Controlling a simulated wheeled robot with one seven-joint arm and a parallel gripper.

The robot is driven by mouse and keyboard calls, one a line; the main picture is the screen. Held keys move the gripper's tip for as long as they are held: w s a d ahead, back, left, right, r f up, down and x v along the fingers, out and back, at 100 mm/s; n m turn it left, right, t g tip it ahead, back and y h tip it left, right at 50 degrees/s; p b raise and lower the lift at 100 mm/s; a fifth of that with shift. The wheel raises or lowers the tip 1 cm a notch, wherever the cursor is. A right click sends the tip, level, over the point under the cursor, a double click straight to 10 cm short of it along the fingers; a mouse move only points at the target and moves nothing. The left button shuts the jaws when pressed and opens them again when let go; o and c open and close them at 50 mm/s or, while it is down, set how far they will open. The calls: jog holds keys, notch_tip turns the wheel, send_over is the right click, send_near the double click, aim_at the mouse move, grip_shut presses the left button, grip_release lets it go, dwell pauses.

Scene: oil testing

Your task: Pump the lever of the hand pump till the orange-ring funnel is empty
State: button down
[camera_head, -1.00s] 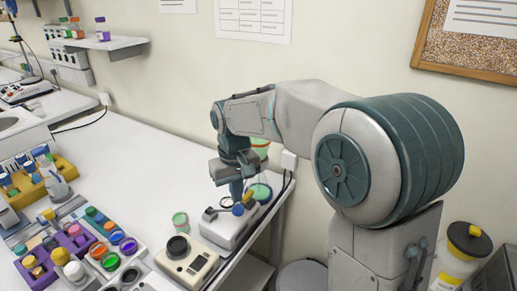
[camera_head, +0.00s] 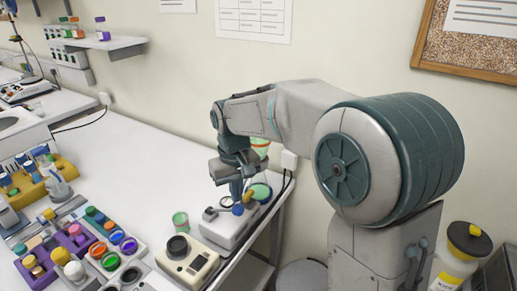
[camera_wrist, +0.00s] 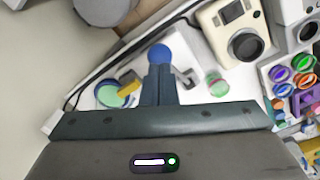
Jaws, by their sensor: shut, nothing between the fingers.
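The hand pump appears to be the pale box (camera_head: 220,232) near the bench's right edge. A blue ball knob (camera_head: 238,210) and a yellow part (camera_head: 249,196) show at it. My gripper (camera_head: 237,199) points down at the knob, its fingers together and empty. In the wrist view my fingertips (camera_wrist: 159,68) are at the blue ball (camera_wrist: 160,54); I cannot tell whether they touch it. The orange-ring funnel (camera_head: 260,144) is pale green with an orange rim, partly hidden behind my arm. Its liquid level cannot be made out.
A beige device with a dark round top (camera_head: 187,262) and a small green cup (camera_head: 181,222) stand left of the pump. A green round vessel (camera_head: 262,190) is behind it. Colourful jars fill the lower left. The white bench (camera_head: 130,155) is clear in the middle.

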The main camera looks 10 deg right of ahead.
aim_at(243, 212)
jog(key=shift+f, duration=0.1)
jog(key=shift+f+b, duration=0.7)
jog(key=shift+f, duration=0.2)
jog(key=shift+s+d+f+b, duration=0.15)
jog(key=shift+f+b, duration=0.1)
jog(key=shift+f, duration=0.1)
jog(key=shift+s+d+f+b, duration=0.1)
jog(key=shift+d+f+b, duration=0.1)
jog(key=shift+f, duration=0.1)
jog(key=shift+s+d+f+b, duration=0.2)
jog(key=shift+f+b, duration=0.4)
jog(key=shift+f, duration=0.3)
jog(key=shift+s+d+f+b, duration=0.1)
jog(key=shift+d+f+b, duration=0.05)
jog(key=shift+f+b, duration=0.4)
jog(key=shift+f, duration=0.15)
